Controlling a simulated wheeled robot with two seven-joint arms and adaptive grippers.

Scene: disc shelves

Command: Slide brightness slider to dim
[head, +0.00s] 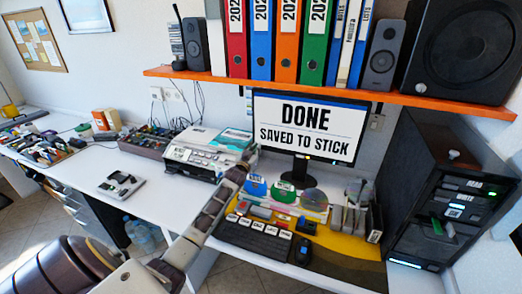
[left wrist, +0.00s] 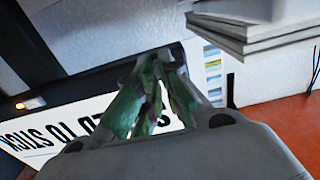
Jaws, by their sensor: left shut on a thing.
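The monitor (head: 306,125) stands below the orange shelf, and its screen reads "DONE, SAVED TO STICK". In the left wrist view the monitor (left wrist: 105,118) appears upside down, with a lit orange lamp at its corner. My left gripper (head: 249,156) is at the monitor's left edge in the head view. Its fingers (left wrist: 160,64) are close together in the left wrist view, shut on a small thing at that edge. The held thing is hidden between the fingertips, so I cannot make out the brightness slider or its position. My right gripper is in neither view.
A printer (head: 206,153) stands left of the monitor. The keyboard (head: 252,239), mouse (head: 302,251) and several small items lie on a yellow mat in front. The orange shelf (head: 210,76) overhangs with binders and speakers. A dark computer tower (head: 440,200) stands at the right.

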